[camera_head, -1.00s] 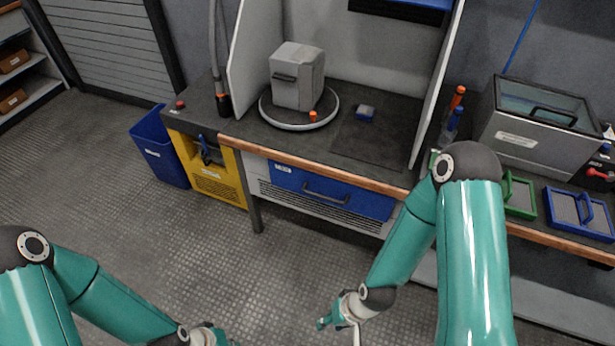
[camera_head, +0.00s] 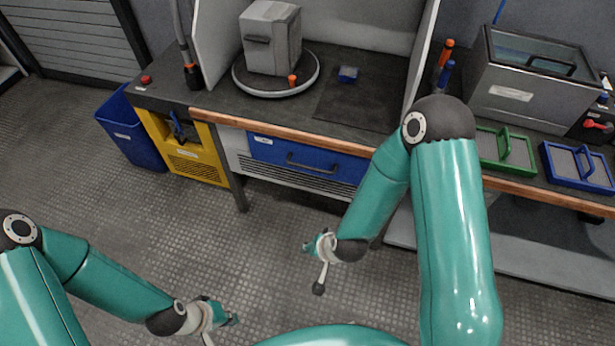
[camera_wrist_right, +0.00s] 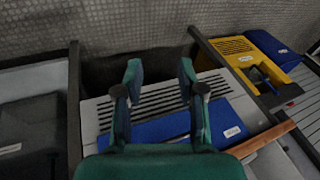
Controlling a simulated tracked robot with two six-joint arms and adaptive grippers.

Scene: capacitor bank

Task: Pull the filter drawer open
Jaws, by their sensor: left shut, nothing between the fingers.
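The filter drawer (camera_head: 275,152) is a blue front with a dark bar handle (camera_head: 313,165), set under the bench top. It looks closed, and its blue face also shows in the right wrist view (camera_wrist_right: 150,130). My right gripper (camera_head: 309,246) is in front of and below the drawer, apart from the handle. In the right wrist view its two fingers (camera_wrist_right: 160,82) are spread with nothing between them. My left gripper (camera_head: 230,319) is low over the floor at the lower left, shut and empty, well away from the drawer.
The wooden bench edge (camera_head: 290,131) overhangs the drawer. A yellow cabinet (camera_head: 195,165) and a blue bin (camera_head: 130,135) stand to the left. A grey boxy unit sits on a round turntable (camera_head: 305,86). Floor before the drawer is clear.

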